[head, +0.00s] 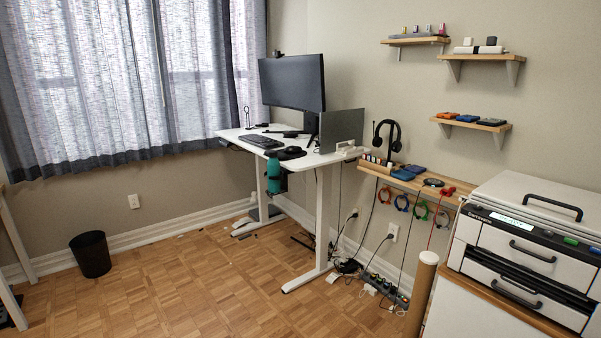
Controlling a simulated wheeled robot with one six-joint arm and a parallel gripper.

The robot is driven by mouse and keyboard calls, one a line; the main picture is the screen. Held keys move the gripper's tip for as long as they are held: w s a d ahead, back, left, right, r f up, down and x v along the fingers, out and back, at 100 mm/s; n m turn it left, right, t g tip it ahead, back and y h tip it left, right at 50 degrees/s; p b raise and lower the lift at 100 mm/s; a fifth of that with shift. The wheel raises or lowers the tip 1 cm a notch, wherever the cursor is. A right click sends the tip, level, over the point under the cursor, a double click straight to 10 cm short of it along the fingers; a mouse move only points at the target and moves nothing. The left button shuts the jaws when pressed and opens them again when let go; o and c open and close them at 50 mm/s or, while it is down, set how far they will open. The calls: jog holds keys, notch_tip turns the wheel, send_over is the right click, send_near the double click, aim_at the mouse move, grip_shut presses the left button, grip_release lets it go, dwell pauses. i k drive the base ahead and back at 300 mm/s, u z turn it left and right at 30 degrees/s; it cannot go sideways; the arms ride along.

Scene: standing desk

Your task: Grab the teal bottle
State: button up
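The teal bottle (273,174) hangs upright at the near side of the white standing desk (225,134), just below the desktop edge, with a dark cap or holder at its top. What holds it there is too small to tell. It is across the room from me, with wood floor in between. My gripper does not show in the head view.
A black waste bin (91,254) stands on the floor at left. Cables and a power strip (389,291) lie right of the desk legs. A cardboard tube (421,293) and a white drawer unit (530,252) stand at right. The parquet floor (200,290) in front is mostly clear.

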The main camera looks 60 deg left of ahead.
aim_at(273, 165)
jog(key=i, duration=0.5)
jog(key=u, duration=2.35)
jog(key=i, duration=3.3)
jog(key=z, duration=0.4)
